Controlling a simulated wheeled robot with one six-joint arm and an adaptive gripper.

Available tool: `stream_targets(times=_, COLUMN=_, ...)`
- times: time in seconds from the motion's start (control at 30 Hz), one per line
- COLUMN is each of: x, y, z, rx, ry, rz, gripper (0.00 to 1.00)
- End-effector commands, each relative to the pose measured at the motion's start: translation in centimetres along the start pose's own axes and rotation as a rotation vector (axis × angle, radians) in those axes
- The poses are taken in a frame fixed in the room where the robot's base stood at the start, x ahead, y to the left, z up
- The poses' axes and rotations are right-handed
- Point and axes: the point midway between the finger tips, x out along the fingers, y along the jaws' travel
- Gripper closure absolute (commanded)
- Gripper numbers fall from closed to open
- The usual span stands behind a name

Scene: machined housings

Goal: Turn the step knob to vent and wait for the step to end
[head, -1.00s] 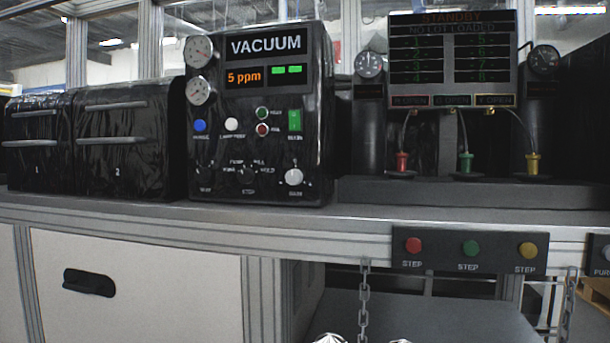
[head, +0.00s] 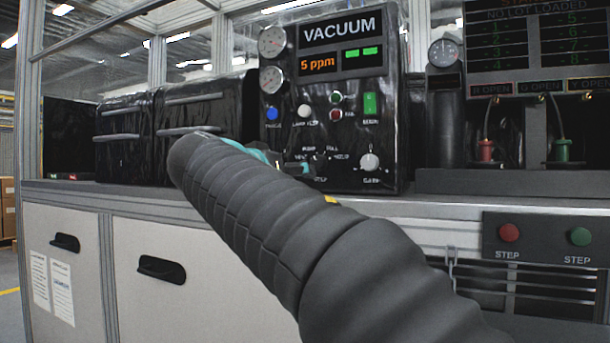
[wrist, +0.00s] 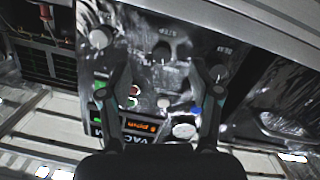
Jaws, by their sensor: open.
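The black vacuum panel (head: 398,120) reads VACUUM and 5 ppm, with two green bars lit. The dark step knob (wrist: 162,50) shows in the wrist view, where the panel appears upside down. My gripper (wrist: 160,68) is open and empty, its two fingers spread to the left and right of the step knob. I cannot tell how far the fingertips are from the panel. In the head view my gripper (head: 300,164) is in front of the panel's lower part and covers the step knob. The knob's setting cannot be read.
The white gain knob (head: 369,162) is right of the step labels. A blue button (head: 272,114), a white button (head: 304,111) and a green switch (head: 370,104) sit above. Black boxes (head: 205,110) stand at left. A red step button (head: 509,233) is on the bench front.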

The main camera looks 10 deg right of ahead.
Motion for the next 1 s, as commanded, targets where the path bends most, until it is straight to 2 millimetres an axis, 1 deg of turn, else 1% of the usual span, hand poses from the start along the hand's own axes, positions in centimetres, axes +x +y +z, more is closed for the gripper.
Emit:
stream_targets(times=0.03, x=-0.4, y=-0.8, z=-0.9, rx=0.025, ry=0.034, rz=0.014, gripper=0.37)
stream_targets(times=0.13, x=-1.0, y=-1.2, z=-2.5, rx=0.063, ry=0.078, rz=0.037, gripper=0.37)
stream_targets(times=0.23, x=-0.9, y=-1.2, z=-3.1, rx=0.078, ry=0.096, rz=0.047, gripper=0.37)
stream_targets(times=0.33, x=-0.1, y=-1.1, z=-3.4, rx=0.08, ry=0.099, rz=0.05, gripper=0.37)
stream_targets(times=0.47, x=1.9, y=-1.0, z=-3.5, rx=0.078, ry=0.097, rz=0.051, gripper=0.37)
stream_targets(times=0.8, x=8.2, y=-0.6, z=-4.1, rx=0.078, ry=0.096, rz=0.051, gripper=0.37)
stream_targets(times=1.0, x=11.0, y=-0.5, z=-4.4, rx=0.077, ry=0.096, rz=0.049, gripper=0.37)
